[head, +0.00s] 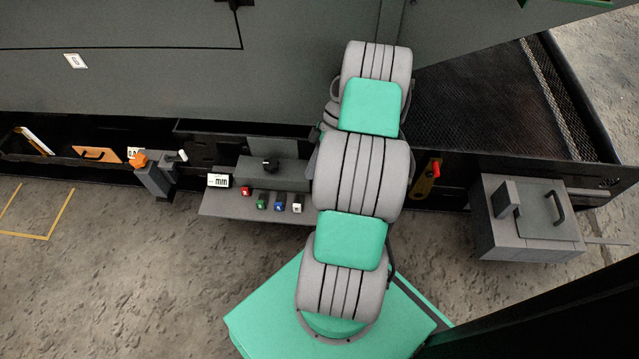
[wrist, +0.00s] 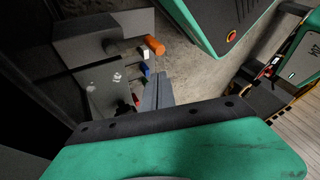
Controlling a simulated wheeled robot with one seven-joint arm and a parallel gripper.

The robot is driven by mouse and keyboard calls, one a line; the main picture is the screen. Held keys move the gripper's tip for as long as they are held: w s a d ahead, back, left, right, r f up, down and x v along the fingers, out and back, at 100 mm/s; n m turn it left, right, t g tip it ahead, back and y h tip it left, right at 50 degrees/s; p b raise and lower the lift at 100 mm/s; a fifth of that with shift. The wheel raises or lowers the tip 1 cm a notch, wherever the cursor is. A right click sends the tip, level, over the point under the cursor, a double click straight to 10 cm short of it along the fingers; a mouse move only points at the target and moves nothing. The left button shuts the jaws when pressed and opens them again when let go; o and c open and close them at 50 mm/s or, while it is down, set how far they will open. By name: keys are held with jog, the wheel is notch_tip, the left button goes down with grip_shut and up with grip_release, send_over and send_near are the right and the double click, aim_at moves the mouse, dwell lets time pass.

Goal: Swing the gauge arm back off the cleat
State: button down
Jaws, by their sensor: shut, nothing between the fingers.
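No part is clearly labelled as the gauge arm or cleat. A yellow plate with a red knob (head: 427,180), right of my arm in the head view, may be the gauge arm. A grey post with an orange knob and a pale-tipped lever (head: 153,177) stands at the left. I cannot tell which of these belongs to the task, and the cleat is not identifiable. My gripper (wrist: 165,78) shows in the wrist view, its grey fingers together and empty. An orange cylinder (wrist: 153,45) lies beyond them. In the head view my arm hides the gripper.
A grey box with a handle (head: 525,220) stands at the right. A dark mesh tray (head: 480,90) lies behind it. Floor at the lower left is clear.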

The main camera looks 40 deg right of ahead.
jog(key=s+a+r+p, duration=0.4)
jog(key=s+a+r, duration=0.3)
jog(key=s+r, duration=0.3)
jog(key=shift+s, duration=1.1)
